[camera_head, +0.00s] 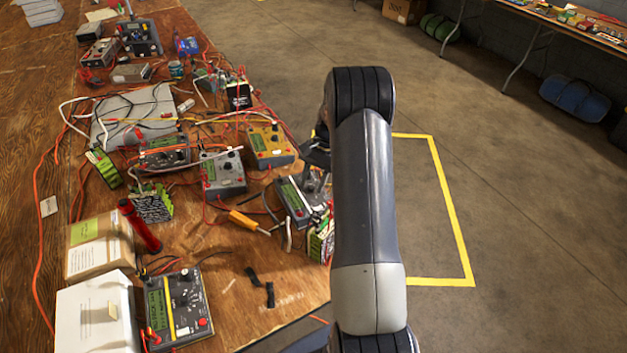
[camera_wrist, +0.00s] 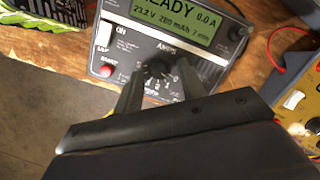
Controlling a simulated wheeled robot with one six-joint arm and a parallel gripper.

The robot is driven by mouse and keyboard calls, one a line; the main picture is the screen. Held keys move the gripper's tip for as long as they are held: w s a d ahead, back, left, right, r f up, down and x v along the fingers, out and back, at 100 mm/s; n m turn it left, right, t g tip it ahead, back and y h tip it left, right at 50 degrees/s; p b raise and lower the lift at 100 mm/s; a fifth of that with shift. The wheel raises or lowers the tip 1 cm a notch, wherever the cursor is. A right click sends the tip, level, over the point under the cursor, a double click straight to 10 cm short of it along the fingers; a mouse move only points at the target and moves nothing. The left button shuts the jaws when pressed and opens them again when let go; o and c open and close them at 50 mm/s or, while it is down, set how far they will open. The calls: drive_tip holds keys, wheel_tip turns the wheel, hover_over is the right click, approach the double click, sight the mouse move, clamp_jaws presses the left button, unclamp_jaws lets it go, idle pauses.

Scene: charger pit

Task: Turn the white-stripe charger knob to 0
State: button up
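In the wrist view a grey charger (camera_wrist: 232,58) fills the upper middle. It has a lit green display (camera_wrist: 175,18) with READY and 0.0 A, and a black knob (camera_wrist: 158,70) under the label Amps. My gripper (camera_wrist: 161,70) is open, with one dark finger on each side of the knob. I cannot tell whether the fingers touch it. The knob's pointer and much of its dial are hidden or too small to read. In the head view this seems to be the grey charger (camera_head: 293,203) near the table's right edge.
A yellow charger (camera_head: 270,143) and another grey charger (camera_head: 222,172) stand close by. A yellow-striped charger (camera_head: 178,308) is at the near end. Red cables (camera_wrist: 272,45) and a green battery pack (camera_head: 321,240) lie beside the charger. Open floor (camera_head: 520,190) is to the right.

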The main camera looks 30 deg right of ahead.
drive_tip(key=v, duration=1)
drive_tip(key=shift+d+r+b, duration=0.1)
drive_tip(key=shift+r+b, duration=0.3)
drive_tip(key=shift+f, duration=0.1)
drive_tip(key=x, duration=1.1)
drive_tip(key=shift+p, duration=0.4)
drive_tip(key=shift+d, duration=0.1)
